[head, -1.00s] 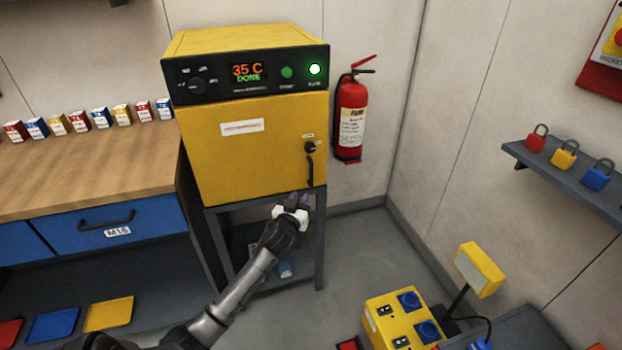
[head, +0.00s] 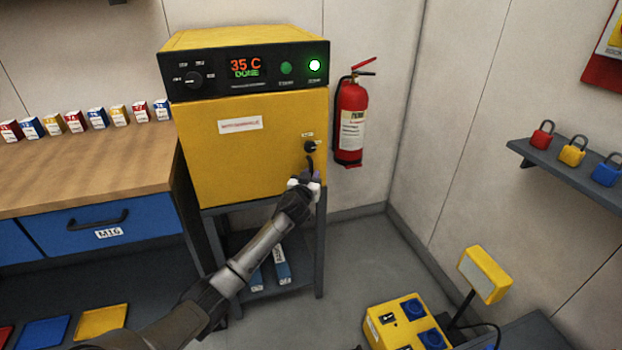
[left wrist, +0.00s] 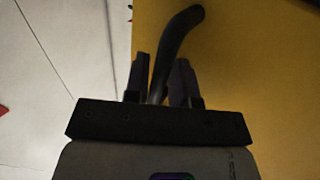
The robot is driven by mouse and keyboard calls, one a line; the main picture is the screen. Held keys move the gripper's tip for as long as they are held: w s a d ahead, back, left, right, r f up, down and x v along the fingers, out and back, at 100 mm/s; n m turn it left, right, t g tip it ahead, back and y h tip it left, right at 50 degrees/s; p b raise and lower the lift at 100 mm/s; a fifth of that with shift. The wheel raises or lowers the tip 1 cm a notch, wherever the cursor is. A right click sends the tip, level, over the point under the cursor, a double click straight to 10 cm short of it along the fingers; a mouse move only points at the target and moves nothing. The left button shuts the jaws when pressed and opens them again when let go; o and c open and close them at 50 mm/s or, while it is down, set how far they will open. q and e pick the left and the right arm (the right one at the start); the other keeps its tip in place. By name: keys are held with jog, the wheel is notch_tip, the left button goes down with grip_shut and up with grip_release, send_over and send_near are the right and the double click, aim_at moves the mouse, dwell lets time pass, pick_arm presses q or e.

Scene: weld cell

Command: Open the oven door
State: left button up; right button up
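The yellow oven (head: 245,110) stands on a dark stand, its door (head: 230,160) shut flush with the body. A dark curved handle (head: 310,165) hangs below a black knob at the door's right side. My left gripper (head: 307,183) is at the handle's lower part. In the left wrist view the handle (left wrist: 178,38) runs down between the two fingers (left wrist: 160,80), with little or no gap; they look shut on it. The gripper hides the handle's lower end in the head view. My right gripper is not in view.
A red fire extinguisher (head: 351,120) hangs on the wall just right of the oven. A wooden workbench (head: 80,165) with small boxes stands to the left. A yellow socket box (head: 405,325) is at the lower right. The floor before the oven is partly clear.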

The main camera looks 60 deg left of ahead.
pick_arm(q)
jog(key=shift+c, duration=0.4)
grip_shut()
jog(key=shift+d, duration=0.1)
